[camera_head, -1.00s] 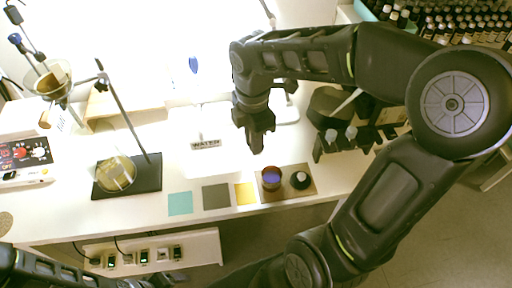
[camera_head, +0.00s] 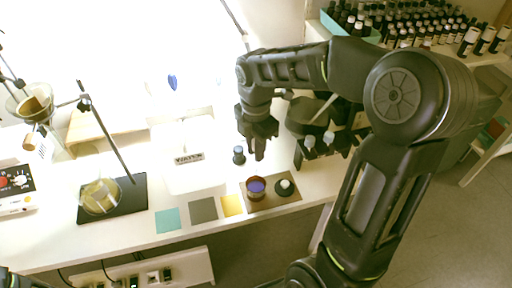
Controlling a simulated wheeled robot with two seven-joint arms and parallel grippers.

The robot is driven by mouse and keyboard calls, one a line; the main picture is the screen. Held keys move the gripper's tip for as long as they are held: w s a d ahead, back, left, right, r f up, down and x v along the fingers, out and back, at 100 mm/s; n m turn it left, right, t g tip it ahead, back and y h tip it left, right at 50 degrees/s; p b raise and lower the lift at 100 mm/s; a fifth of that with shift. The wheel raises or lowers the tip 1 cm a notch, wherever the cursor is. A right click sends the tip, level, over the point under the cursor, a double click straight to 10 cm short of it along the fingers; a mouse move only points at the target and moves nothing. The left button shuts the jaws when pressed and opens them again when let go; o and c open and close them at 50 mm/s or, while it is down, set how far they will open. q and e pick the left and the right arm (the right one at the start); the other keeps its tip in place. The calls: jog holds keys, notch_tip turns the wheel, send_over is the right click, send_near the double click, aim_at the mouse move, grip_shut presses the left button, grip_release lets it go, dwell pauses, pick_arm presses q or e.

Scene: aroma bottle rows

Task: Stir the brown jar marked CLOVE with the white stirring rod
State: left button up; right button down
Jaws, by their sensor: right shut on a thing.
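A brown jar (camera_head: 256,191) with a violet-blue top surface stands on a brown mat (camera_head: 271,205) near the front edge of the bench. No CLOVE marking is readable on it. A round black piece with a white top (camera_head: 285,186) is beside the jar on the mat. My right gripper (camera_head: 257,154) is shut above the bench, behind the jar and apart from it. What it grips is hidden by the fingers, and I cannot make out the white stirring rod. A small dark bottle-like container (camera_head: 239,156) stands just left of the fingers. My left gripper is out of view.
Teal (camera_head: 167,220), grey (camera_head: 203,210) and yellow (camera_head: 231,205) squares lie left of the mat. A dark rack (camera_head: 312,150) is right of my right gripper. A metal stand (camera_head: 112,200) is at left. Bottles fill the back-right shelf.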

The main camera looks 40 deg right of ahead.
aim_at(256, 175)
jog(key=shift+f+b, duration=3.1)
jog(key=shift+f, duration=1.55)
jog(key=shift+d, duration=0.15)
